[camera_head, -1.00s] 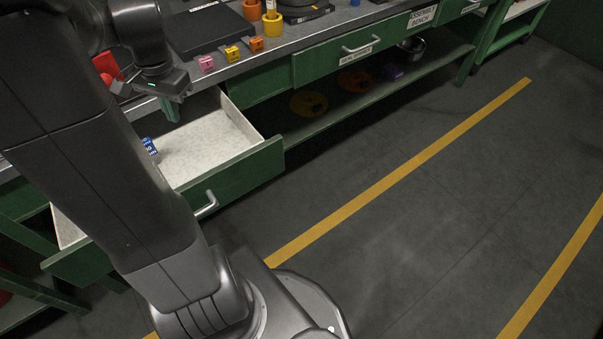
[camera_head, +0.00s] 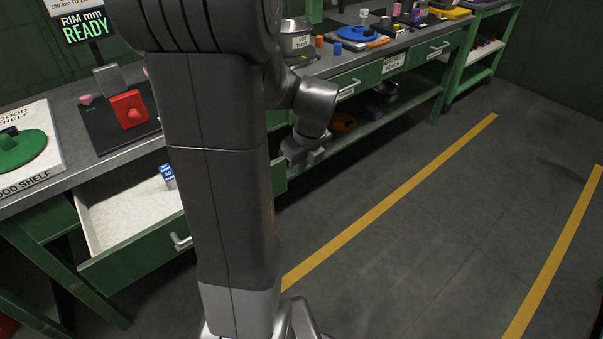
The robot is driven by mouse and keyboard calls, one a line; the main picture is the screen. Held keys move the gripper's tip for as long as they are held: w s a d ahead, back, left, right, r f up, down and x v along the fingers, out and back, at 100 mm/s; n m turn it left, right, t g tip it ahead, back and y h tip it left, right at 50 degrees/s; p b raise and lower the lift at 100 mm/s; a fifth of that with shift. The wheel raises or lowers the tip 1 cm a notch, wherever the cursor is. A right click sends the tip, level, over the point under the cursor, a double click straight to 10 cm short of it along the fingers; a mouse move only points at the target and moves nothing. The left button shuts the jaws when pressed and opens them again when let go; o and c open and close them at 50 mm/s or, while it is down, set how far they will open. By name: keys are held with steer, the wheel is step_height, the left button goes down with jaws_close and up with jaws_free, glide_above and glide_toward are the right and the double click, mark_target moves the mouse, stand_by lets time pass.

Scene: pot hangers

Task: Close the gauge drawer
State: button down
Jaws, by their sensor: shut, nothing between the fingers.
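A green drawer (camera_head: 130,258) with a pale lining stands pulled out from the bench at the left. Its silver handle (camera_head: 181,242) is partly hidden behind my arm, and so is the drawer's right part. I see no label on it. A small blue block with white marks (camera_head: 168,176) is inside the drawer, towards the back. My gripper (camera_head: 304,160) is shut and empty, just right of my arm column and right of the drawer. It appears in front of the bench and is touching nothing that I can make out.
The bench top holds a red block (camera_head: 129,109) on a dark plate, a green disc (camera_head: 20,147) on a white board, and a READY display (camera_head: 84,27). A shut drawer (camera_head: 352,86) and a lower shelf lie to the right. The floor (camera_head: 410,230) in front is clear.

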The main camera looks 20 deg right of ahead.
mark_target(285, 176)
steer(key=w+f, duration=0.2)
steer(key=f, duration=0.1)
steer(key=w+a+f+b, duration=0.1)
steer(key=w+f, duration=0.1)
steer(key=f, duration=0.1)
steer(key=w+a+f+b, duration=0.1)
steer(key=w+f, duration=0.1)
steer(key=shift+a+f, duration=0.1)
steer(key=shift+f, duration=0.3)
